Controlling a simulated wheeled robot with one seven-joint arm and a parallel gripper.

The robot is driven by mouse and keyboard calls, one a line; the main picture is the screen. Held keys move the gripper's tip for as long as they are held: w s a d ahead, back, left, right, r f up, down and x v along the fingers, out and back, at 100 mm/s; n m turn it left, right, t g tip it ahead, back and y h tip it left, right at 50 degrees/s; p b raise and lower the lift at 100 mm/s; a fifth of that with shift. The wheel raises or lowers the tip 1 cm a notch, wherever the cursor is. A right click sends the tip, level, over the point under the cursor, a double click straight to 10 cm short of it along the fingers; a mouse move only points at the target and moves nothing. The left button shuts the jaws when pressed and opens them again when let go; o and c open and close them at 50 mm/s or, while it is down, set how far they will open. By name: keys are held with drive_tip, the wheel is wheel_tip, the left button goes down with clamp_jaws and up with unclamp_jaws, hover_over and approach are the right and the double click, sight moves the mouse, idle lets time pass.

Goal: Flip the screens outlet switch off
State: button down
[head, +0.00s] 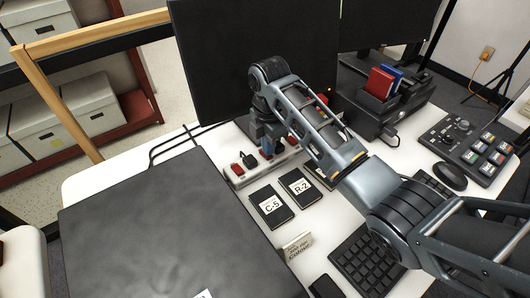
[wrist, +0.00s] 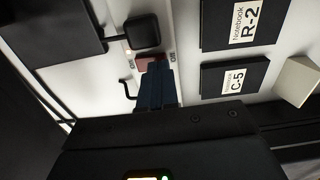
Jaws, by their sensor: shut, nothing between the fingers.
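A white power strip (head: 236,181) with red switches lies on the desk below the dark monitor. One red switch (head: 238,170) shows at its left end, with a black plug (head: 250,160) beside it. My gripper (head: 267,151) points down over the strip, its blue fingers together and empty. In the wrist view the fingers (wrist: 155,88) reach toward a dark red switch (wrist: 147,63), partly hidden by them. A black plug (wrist: 142,31) is just beyond. I cannot tell whether the fingertips touch the switch. No label naming the screens outlet is readable.
Notebooks C-5 (head: 270,206) and R-2 (head: 299,187) lie in front of the strip. The monitor (head: 235,65) stands close behind. A large dark panel (head: 150,230) fills the left of the desk. A keyboard (head: 366,259) lies in front, below my arm.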

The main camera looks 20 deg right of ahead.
drive_tip(key=shift+f+b, duration=0.35)
drive_tip(key=shift+f, duration=0.35)
idle(0.4)
wheel_tip(320, 180, up, 7)
drive_tip(key=p, duration=0.7)
idle(0.6)
